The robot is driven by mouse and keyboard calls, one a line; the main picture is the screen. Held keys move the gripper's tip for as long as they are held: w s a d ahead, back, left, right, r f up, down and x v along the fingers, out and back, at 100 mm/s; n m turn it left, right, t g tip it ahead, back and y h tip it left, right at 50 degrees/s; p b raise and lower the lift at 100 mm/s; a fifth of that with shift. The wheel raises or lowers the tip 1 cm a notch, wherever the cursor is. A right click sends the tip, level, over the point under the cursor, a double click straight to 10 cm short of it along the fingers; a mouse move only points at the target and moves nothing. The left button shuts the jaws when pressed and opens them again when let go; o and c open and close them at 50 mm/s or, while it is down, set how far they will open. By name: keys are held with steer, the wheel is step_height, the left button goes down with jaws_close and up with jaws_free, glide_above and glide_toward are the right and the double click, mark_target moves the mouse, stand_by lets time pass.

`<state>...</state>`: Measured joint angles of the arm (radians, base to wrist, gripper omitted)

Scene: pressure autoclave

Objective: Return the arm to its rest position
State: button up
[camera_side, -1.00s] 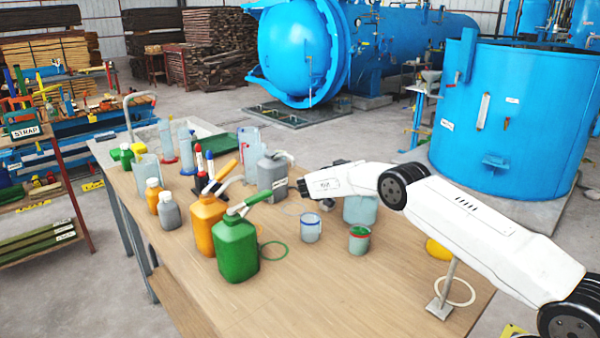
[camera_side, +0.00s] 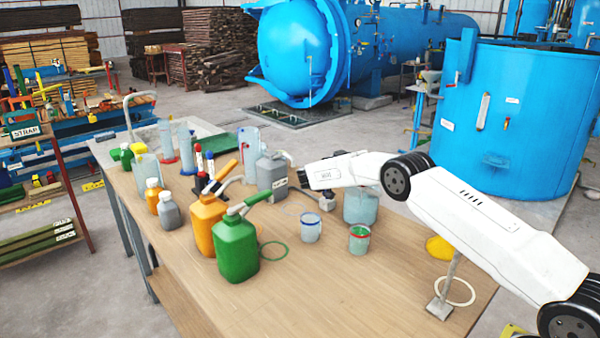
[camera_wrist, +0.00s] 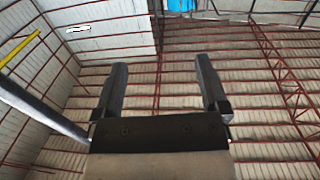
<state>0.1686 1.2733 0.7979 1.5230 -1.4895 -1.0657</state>
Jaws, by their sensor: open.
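My gripper (camera_wrist: 162,85) is open in the wrist view, its two dark fingers spread apart with nothing between them. It points up at the roof and wall. In the side view my white arm reaches in from the right above the bench (camera_side: 310,290). The gripper end lies at the arm's left end near the grey jug, and its fingers are small and hard to make out there. It appears to hold nothing.
A grey jug (camera_side: 271,175), an orange jug (camera_side: 205,224) and a green jug (camera_side: 237,248) stand left of the arm. The bench's front is clear.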

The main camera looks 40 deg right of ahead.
steer(key=w+a+r+n+t+y, duration=0.3)
steer(key=w+a+r+n+t, duration=0.35)
steer(key=t, duration=0.45)
steer(key=s+a+f+n+t+y, duration=0.1)
steer(key=s+a+n+t+y, duration=0.1)
steer(key=s+a+n+y, duration=0.25)
steer(key=s+a+f+n+t+y, duration=0.1)
steer(key=a+n+y, duration=0.2)
steer(key=a+y, duration=0.35)
steer(key=s+a+f+n+g+y, duration=0.1)
steer(key=s+a+f+g, duration=0.2)
steer(key=s, duration=0.8)
steer(key=s+a+f+n+g+y, duration=0.1)
steer(key=s+a+f+n+g, duration=0.1)
steer(key=s, duration=0.9)
steer(key=s+a+f+n+g+y, duration=0.1)
steer(key=s+a+f+g, duration=0.3)
steer(key=s, duration=0.7)
steer(key=shift+s+a+f+n+g+y, duration=0.15)
steer(key=shift+a+f+n+g+y, duration=0.35)
steer(key=shift+a, duration=0.35)
steer(key=shift+r, duration=0.1)
